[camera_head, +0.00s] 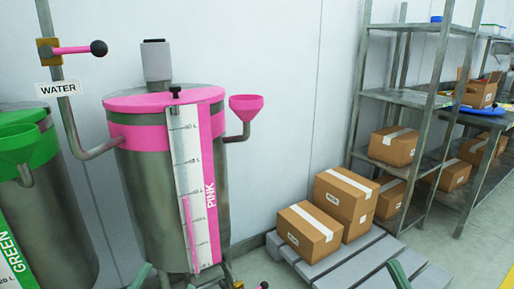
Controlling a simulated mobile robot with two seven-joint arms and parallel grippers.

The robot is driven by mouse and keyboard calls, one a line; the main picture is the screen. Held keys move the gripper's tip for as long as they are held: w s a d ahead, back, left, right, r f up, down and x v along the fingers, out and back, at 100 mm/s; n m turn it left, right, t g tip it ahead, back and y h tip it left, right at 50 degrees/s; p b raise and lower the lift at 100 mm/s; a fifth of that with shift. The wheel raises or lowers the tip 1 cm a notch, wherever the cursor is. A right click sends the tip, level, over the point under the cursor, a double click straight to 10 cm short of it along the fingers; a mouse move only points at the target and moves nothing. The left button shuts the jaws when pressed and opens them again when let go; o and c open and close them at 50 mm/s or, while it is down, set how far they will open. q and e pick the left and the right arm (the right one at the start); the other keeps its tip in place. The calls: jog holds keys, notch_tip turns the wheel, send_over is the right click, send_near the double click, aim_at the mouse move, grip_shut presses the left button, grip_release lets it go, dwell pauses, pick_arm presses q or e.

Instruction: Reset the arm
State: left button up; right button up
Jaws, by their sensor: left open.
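Only a small part of my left gripper (141,276) shows, a greenish tip at the bottom edge in front of the pink-banded steel drum (150,215). It is open, and I see nothing held in it. A similar greenish piece at the bottom edge, in front of the pallet, looks like part of my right gripper (399,275). Its jaws cannot be made out. The rest of both arms is out of view.
The drum carries a pink funnel (246,103) and a level scale. A green-banded drum (45,225) stands at left. A WATER pipe with a pink-handled valve (75,49) rises between. Boxes (308,233) sit on a grey pallet (345,265); metal shelves (415,97) stand right.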

pick_arm(q)
jog(key=s+r+h, duration=0.4)
jog(key=s+r, duration=0.1)
jog(key=r, duration=0.1)
jog(key=w+a+f+n+g+y+p, duration=0.2)
jog(key=w+f+n+g+y+p, duration=0.2)
jog(key=w+f+n+y+p, duration=0.65)
pick_arm(e)
jog(key=w+d+f+m+g+h+p, duration=0.3)
jog(key=w+f+m+g+h+p, duration=0.25)
jog(key=w+f+m+h, duration=0.35)
pick_arm(q)
jog(key=s+a+f+g+y+p, duration=0.1)
jog(key=s+f+g+y+p, duration=0.2)
jog(key=s+f+g+p, duration=0.5)
jog(key=s+f+p, duration=0.1)
jog(key=s+p, duration=0.3)
jog(key=shift+s+a+f, duration=0.15)
jog(key=shift+s+a, duration=0.1)
pick_arm(e)
jog(key=s+d+f+m+g+h, duration=0.1)
jog(key=s+f+g+h, duration=0.3)
jog(key=s+f+g, duration=0.3)
jog(key=s+f, duration=0.3)
jog(key=s, duration=0.1)
jog(key=shift+f+m, duration=0.2)
jog(key=shift+m, duration=0.1)
